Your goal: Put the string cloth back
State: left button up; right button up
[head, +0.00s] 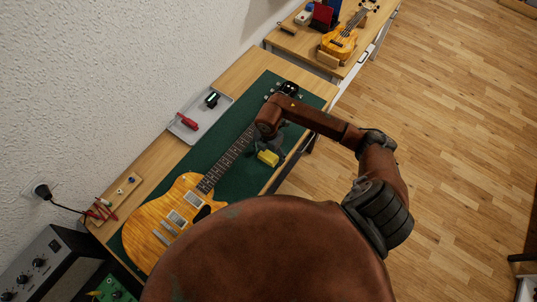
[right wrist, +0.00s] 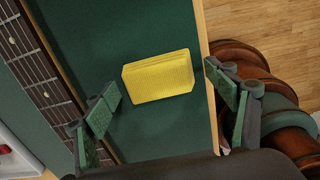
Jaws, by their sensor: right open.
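The string cloth looks like a small yellow folded block (head: 268,158). It lies on the green mat (head: 235,205) beside the guitar neck, near the table's front edge. In the right wrist view the yellow cloth (right wrist: 158,76) lies between and beyond the two fingertips, apart from both. My right gripper (right wrist: 160,85) is open and empty above it. In the head view my right gripper (head: 270,145) is partly hidden by its own arm. The orange electric guitar (head: 165,222) lies on the mat with its neck running under my right arm. My left gripper is not in view.
A grey tray (head: 222,116) holds a red-handled tool (head: 187,121) and a small dark device (head: 212,99). A wooden block with pegs (head: 118,192) and an amplifier (head: 45,262) stand at left. A ukulele (head: 342,40) lies on the far table.

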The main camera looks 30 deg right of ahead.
aim_at(268, 155)
notch_tip(268, 155, up, 12)
jog(key=shift+p, duration=0.35)
jog(key=shift+a+f, duration=0.1)
jog(key=shift+f, duration=0.05)
dwell(0.3)
